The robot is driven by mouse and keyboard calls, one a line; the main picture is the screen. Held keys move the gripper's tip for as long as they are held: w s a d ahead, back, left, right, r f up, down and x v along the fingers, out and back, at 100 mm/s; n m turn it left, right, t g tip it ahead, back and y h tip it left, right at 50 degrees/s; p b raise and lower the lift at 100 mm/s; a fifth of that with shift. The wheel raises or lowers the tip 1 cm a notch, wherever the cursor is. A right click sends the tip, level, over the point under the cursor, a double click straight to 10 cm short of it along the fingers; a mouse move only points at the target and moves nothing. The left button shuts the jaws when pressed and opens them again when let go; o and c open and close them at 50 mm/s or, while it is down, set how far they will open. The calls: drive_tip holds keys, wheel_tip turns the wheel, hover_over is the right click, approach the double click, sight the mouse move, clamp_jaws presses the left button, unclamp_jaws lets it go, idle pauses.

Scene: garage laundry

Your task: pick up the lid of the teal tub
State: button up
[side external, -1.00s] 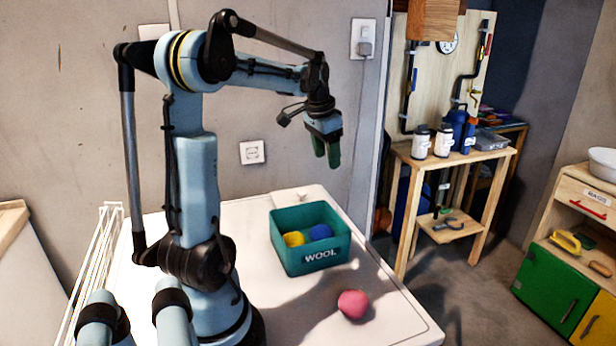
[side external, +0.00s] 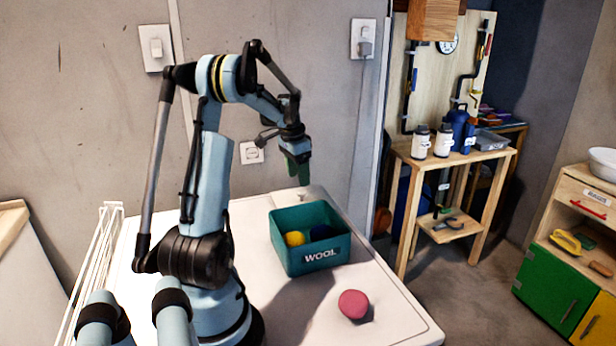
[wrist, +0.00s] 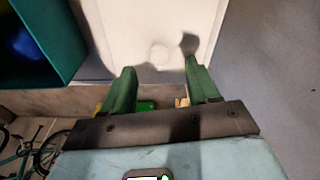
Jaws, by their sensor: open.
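The teal tub (side external: 315,258), marked WOOL, stands open on the white top; its corner also shows in the wrist view (wrist: 68,55). My gripper (side external: 298,168) is open and empty, above and behind the tub. The gap in height is hard to judge.
A yellow ball (side external: 294,239) and a blue ball (side external: 320,232) lie in the tub. A pink ball (side external: 353,304) sits on the white top (side external: 395,310) in front of it. A white wire rack (side external: 92,265) stands at the left. The wall is close behind.

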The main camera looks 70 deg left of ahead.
sight(302, 192)
drive_tip(key=shift+w+d+f, duration=0.1)
drive_tip(key=shift+w+f, duration=0.05)
drive_tip(key=shift+f, duration=0.7)
drive_tip(key=shift+w+a+f, duration=0.1)
drive_tip(key=shift+w+f, duration=0.1)
drive_tip(key=shift+f, duration=0.65)
drive_tip(key=shift+w+d+f, duration=0.1)
drive_tip(key=shift+w+f, duration=0.05)
drive_tip(key=shift+f, duration=0.7)
clamp_jaws()
